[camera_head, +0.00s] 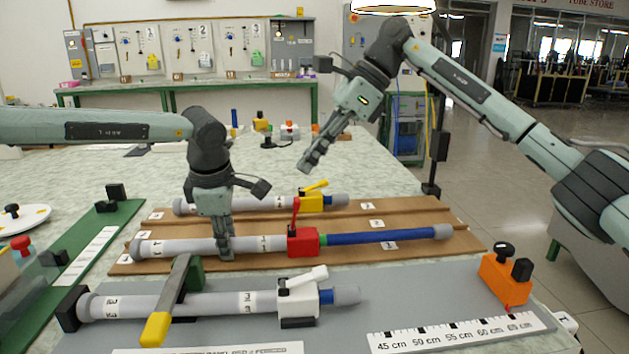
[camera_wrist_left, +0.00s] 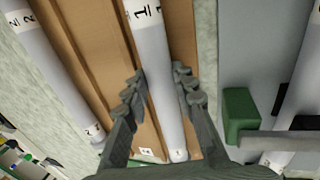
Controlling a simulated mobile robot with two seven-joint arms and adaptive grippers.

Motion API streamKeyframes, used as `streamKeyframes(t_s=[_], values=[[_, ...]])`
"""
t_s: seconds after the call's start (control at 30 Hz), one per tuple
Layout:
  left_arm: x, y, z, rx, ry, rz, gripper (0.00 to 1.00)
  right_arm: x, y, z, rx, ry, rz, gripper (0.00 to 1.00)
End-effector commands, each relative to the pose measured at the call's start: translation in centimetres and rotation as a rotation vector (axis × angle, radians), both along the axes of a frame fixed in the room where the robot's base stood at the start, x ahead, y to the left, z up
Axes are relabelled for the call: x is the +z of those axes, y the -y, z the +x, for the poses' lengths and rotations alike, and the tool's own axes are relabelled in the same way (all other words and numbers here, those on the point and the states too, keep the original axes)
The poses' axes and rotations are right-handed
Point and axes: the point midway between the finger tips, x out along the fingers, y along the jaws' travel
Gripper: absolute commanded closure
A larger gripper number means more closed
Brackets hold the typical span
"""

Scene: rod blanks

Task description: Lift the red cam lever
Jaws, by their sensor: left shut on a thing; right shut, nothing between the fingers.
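The red cam lever (camera_head: 296,211) stands upright on a red clamp block (camera_head: 304,243) in the head view. The block sits around the rod numbered 1, between its grey tube (camera_head: 180,246) and its blue part (camera_head: 380,237). My left gripper (camera_head: 226,256) is shut on the grey tube, left of the red block. In the left wrist view its fingers (camera_wrist_left: 160,78) lie on both sides of the grey tube (camera_wrist_left: 155,60). My right gripper (camera_head: 306,168) is shut and empty, in the air above and behind the red lever.
Rod 2 with a yellow clamp (camera_head: 310,202) lies behind on the brown board (camera_head: 410,212). Rod 3 with a white clamp (camera_head: 298,300) lies in front on the grey mat (camera_head: 420,290). A yellow-tipped bar (camera_head: 170,300) crosses it. An orange block (camera_head: 505,278) stands at right.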

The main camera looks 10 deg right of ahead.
Motion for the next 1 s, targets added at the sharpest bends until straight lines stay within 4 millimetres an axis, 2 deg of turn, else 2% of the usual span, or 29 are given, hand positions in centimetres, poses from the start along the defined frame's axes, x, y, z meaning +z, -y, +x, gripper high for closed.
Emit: streamKeyframes(t_s=[0.1,0.3,0.73,0.77,0.93,1.0], values=[[0.0,0.0,0.0,0.000,0.001,-0.001,1.00,2.2,-0.4,0.0,0.000,0.001,0.001,1.00],[0.0,0.0,0.0,0.000,0.001,-0.001,1.00,4.2,-0.7,0.0,0.000,0.001,0.000,1.00],[0.1,0.0,0.0,0.000,0.001,-0.001,1.00,4.4,-0.7,0.0,0.000,0.000,0.000,1.00],[0.1,0.0,0.0,0.000,0.001,-0.001,0.71,4.4,-0.7,0.0,0.000,0.000,0.000,1.00],[0.0,0.0,0.0,0.000,0.001,-0.001,0.50,4.4,-0.7,0.0,0.000,0.000,0.000,1.00],[0.0,0.0,0.0,0.000,0.001,-0.001,0.50,4.4,-0.7,0.0,0.000,0.000,0.000,1.00]])
